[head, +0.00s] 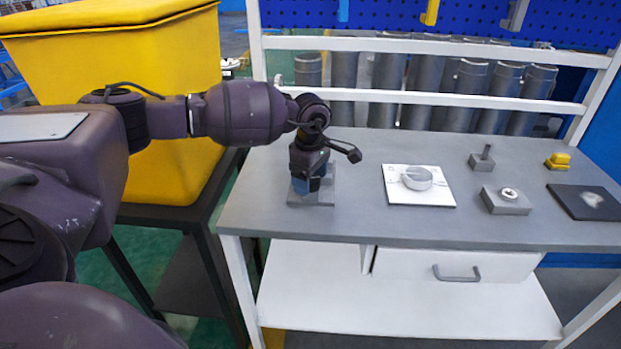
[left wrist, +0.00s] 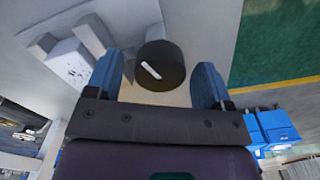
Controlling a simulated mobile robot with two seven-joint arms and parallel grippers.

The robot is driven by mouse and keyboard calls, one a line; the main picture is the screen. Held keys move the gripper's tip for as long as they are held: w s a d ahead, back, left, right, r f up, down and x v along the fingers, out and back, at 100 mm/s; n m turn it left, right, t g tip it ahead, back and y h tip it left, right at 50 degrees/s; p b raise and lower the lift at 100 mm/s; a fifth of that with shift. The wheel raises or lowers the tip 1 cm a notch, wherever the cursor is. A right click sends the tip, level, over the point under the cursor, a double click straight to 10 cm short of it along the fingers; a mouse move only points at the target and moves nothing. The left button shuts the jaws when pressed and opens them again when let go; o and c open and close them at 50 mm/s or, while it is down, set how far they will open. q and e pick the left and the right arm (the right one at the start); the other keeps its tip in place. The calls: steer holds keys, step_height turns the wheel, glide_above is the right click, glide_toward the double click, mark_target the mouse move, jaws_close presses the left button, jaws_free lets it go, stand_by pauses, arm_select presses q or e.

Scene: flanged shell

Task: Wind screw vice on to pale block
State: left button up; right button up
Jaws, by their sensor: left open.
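The screw vice's grey base (head: 327,182) sits near the left front of the grey bench, largely hidden by my left gripper (head: 312,184) in the head view. In the left wrist view, the vice's round black knob (left wrist: 158,67) with a white stripe lies between the two blue fingers of my left gripper (left wrist: 157,75). The fingers are open, with visible gaps on both sides of the knob. The pale block (left wrist: 70,62) shows at left, beside grey upright vice pieces (left wrist: 97,32). Whether the jaw touches the block is unclear. My right gripper is not in view.
On the bench are a white plate (head: 397,196) with a grey disc, a grey block with a ring (head: 495,203), a block with a post (head: 482,163), a yellow piece (head: 559,161) and a dark mat (head: 578,207). A yellow bin (head: 165,160) stands left.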

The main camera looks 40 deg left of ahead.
arm_select(q)
step_height(320, 180, up, 10)
steer(key=shift+f+p, duration=0.25)
steer(key=shift+p, duration=0.1)
steer(key=shift+r, duration=0.5)
